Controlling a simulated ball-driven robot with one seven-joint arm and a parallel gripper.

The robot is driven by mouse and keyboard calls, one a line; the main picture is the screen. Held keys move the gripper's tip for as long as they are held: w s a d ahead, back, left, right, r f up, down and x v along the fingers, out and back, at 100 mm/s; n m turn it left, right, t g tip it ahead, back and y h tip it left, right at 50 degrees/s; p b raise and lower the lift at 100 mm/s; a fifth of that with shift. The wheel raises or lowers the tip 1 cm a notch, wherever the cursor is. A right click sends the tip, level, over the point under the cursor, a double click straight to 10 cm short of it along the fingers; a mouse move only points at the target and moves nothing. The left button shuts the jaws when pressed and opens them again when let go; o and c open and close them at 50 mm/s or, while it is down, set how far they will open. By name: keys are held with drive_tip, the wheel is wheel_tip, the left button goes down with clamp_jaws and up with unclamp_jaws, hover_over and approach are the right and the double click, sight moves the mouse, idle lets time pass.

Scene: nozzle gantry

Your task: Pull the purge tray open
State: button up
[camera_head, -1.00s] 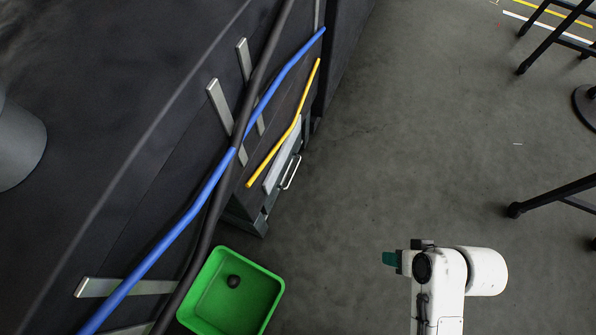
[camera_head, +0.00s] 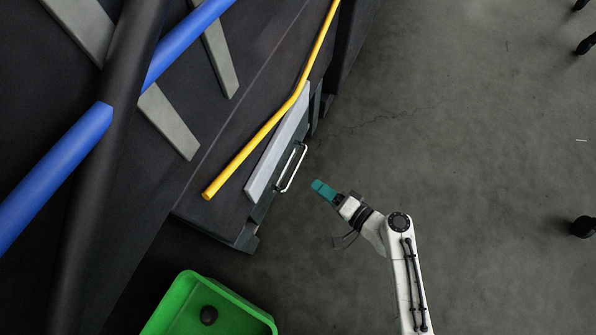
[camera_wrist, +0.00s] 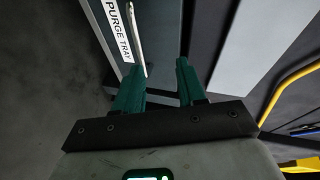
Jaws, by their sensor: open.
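The purge tray (camera_head: 267,203) is a dark grey front low in the side of the black machine, with a pale bar handle (camera_head: 291,168) standing out from it. In the wrist view, the tray front (camera_wrist: 95,12) carries a white "PURGE TRAY" label, and the handle (camera_wrist: 137,35) runs beside it. My gripper (camera_head: 320,188), with teal fingers, is to the right of the handle and slightly below it in the head view, with a small gap between. In the wrist view, my open gripper (camera_wrist: 159,68) points toward the handle, whose near end appears by the left fingertip. Nothing is held.
A light grey slab (camera_head: 278,143) and a yellow pipe (camera_head: 262,137) lie above the tray. Blue and black pipes cross the left.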

sight(297, 167)
drive_tip(key=w+a+f+b, duration=0.2)
drive_tip(key=w, duration=0.1)
drive_tip(key=w+a+f+m+t+b, duration=0.1)
drive_tip(key=w+a+f+b, duration=0.1)
drive_tip(key=w+a, duration=0.1)
drive_tip(key=w+a+f+m+b, duration=0.1)
drive_tip(key=w+a+f+b, duration=0.1)
drive_tip(key=w+a+f, duration=0.1)
drive_tip(key=shift+t+h, duration=0.3)
clamp_jaws()
idle(0.4)
